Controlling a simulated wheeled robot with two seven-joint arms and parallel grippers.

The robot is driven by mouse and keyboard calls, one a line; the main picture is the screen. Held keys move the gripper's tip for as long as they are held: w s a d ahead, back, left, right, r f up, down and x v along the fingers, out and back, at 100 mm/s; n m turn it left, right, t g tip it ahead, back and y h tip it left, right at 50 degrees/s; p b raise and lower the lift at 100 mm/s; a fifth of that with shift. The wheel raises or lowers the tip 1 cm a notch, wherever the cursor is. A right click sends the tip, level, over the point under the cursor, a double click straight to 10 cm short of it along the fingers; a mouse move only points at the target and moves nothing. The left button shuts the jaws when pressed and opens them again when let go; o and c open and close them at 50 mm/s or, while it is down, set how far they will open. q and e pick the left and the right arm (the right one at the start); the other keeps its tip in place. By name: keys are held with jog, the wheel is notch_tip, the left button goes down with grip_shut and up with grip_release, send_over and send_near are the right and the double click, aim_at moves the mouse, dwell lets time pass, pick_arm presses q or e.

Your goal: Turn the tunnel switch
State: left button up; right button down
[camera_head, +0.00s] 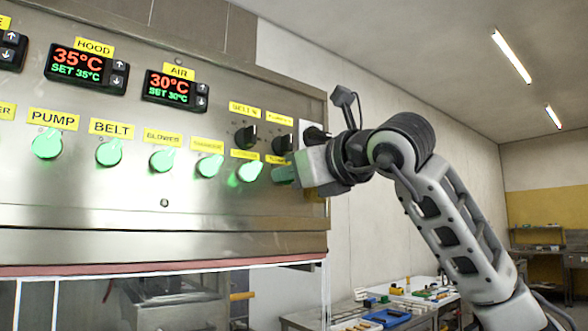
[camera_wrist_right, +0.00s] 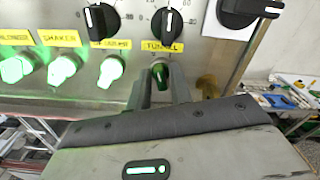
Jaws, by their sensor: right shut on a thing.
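The tunnel switch (camera_wrist_right: 160,74) is a green knob under the yellow TUNNEL label (camera_wrist_right: 163,46) in the right wrist view. It looks darker than the brightly lit knobs to its left. It is the rightmost knob of the lower row in the head view (camera_head: 284,174), partly covered by my gripper. My right gripper (camera_wrist_right: 160,84) has one finger on each side of the knob and is shut on it. In the head view the right gripper (camera_head: 297,172) reaches the panel from the right. My left gripper is not in view.
The steel panel (camera_head: 120,218) carries several lit green switches, including BELT (camera_head: 109,153) and PUMP (camera_head: 47,144). Black dials (camera_head: 246,136) sit just above the gripper. A larger black knob (camera_wrist_right: 240,12) is at the panel's right edge. A cluttered table (camera_head: 395,315) stands behind, lower right.

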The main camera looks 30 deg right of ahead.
jog(key=shift+n, duration=1.2)
jog(key=c, duration=1.5)
grip_release()
